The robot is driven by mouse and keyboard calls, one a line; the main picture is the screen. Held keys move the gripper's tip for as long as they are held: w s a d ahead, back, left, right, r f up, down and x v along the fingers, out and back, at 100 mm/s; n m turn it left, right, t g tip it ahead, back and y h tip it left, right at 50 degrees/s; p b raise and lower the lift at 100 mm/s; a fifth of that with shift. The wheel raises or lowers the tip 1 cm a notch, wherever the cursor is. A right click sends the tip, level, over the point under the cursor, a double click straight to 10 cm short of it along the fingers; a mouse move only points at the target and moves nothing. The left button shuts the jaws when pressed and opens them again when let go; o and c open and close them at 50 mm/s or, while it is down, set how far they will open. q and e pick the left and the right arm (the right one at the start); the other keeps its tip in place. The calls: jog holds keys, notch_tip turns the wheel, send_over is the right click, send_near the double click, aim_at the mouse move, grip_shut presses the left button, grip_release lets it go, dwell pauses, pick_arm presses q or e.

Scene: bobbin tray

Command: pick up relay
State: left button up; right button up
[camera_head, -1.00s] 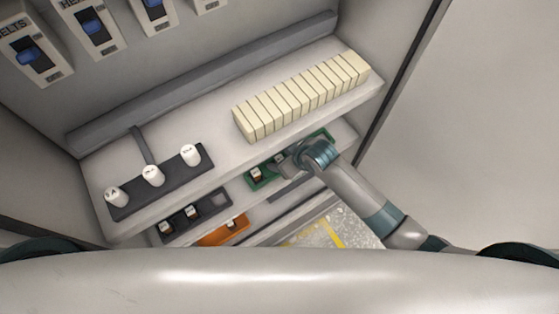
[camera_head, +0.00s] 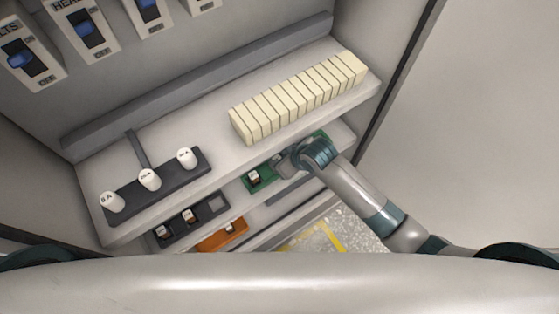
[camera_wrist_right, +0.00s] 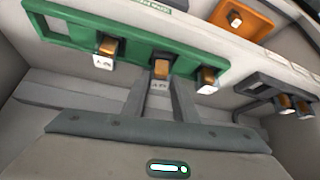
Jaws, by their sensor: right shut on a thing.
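In the right wrist view, a green tray (camera_wrist_right: 75,32) holds a row of small relays with copper-brown bodies and white labelled ends. My right gripper (camera_wrist_right: 160,84) is shut on the middle relay (camera_wrist_right: 161,67), one finger on each side of it, and the relay is still at the green tray. Another relay (camera_wrist_right: 107,50) is to its left and one (camera_wrist_right: 207,79) to its right. In the head view my right gripper (camera_head: 284,163) reaches under the upper shelf to the green tray (camera_head: 261,181) and hides most of it. My left gripper is not in view.
A dark tray (camera_head: 204,222) with relays and an orange tray (camera_head: 222,240) lie left of the green one. Above, the upper shelf (camera_head: 215,140) carries a row of cream blocks (camera_head: 297,97) and white knobs on a dark strip (camera_head: 158,188). Its front edge is close above my gripper.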

notch_tip(320, 180, up, 2)
jog(key=shift+b, duration=0.6)
pick_arm(q)
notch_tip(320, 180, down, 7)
jog(key=b, duration=0.5)
pick_arm(e)
jog(key=s+d, duration=1.2)
jog(key=shift+s+d, duration=0.35)
jog(key=shift+w, duration=0.1)
